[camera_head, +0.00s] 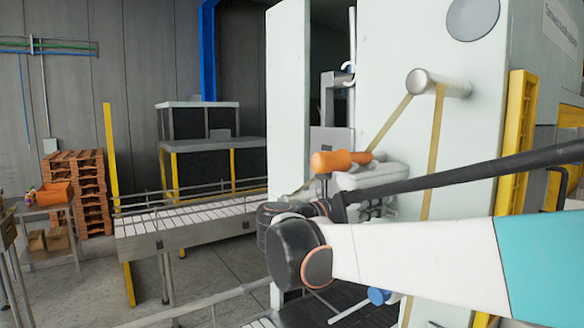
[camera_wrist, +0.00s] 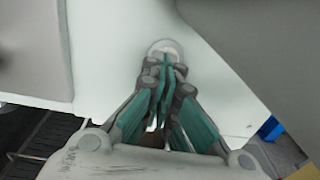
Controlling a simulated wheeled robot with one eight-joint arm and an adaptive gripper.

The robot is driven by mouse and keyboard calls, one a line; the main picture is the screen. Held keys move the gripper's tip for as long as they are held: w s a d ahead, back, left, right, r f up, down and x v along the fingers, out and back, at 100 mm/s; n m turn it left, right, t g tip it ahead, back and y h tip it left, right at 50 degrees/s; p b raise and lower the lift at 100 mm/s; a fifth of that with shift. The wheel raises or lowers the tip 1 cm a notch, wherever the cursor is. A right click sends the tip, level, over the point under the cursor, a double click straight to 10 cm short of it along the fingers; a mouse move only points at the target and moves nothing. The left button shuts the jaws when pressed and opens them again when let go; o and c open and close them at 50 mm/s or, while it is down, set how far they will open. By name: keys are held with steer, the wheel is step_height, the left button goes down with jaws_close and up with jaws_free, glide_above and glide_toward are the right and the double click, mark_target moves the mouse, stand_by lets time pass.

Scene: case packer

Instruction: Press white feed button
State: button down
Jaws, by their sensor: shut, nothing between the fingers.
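A round white button (camera_wrist: 166,45) with a greyish rim sits on the pale machine panel (camera_wrist: 110,50) in the wrist view, at the top middle. My gripper (camera_wrist: 166,62) is shut and empty, its green and grey fingers close together. The fingertips point at the button and overlap its lower part in the picture. I cannot tell whether they touch it. In the head view the button is not visible, and my arm crosses in front of the pale machine (camera_head: 480,130).
A roller conveyor (camera_head: 190,225) runs to the machine from the left. A tape band (camera_head: 435,150) hangs from a roller (camera_head: 437,83) on the machine. Stacked pallets (camera_head: 88,190) and a side table (camera_head: 45,208) stand at the far left. A yellow frame (camera_head: 515,140) is at the right.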

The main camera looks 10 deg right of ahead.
steer(key=shift+s+a+r, duration=0.1)
steer(key=shift+s+a, duration=0.2)
steer(key=shift+a, duration=0.05)
